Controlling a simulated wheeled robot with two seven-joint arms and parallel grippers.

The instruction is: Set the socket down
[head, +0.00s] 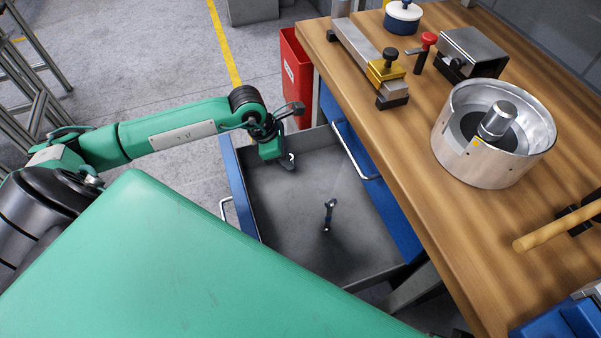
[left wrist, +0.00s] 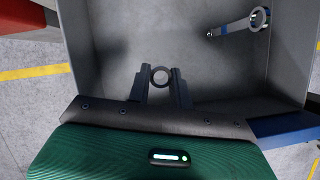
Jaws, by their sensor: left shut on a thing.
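The socket (left wrist: 161,76) shows in the left wrist view as a small grey metal ring between my two fingertips. My left gripper (left wrist: 161,88) is shut on it. In the head view my left gripper (head: 289,162) is at the far left part of the open grey drawer (head: 285,207), over its floor. The socket is mostly hidden by the gripper there. I cannot tell whether it touches the drawer floor. My right gripper is not in view.
A wrench-like tool (head: 328,215) lies in the drawer, also seen in the left wrist view (left wrist: 240,24). The wooden bench (head: 400,150) with a metal drum (head: 470,165) stands to the right. A red bin (head: 296,75) stands behind the drawer. Drawer floor around the tool is clear.

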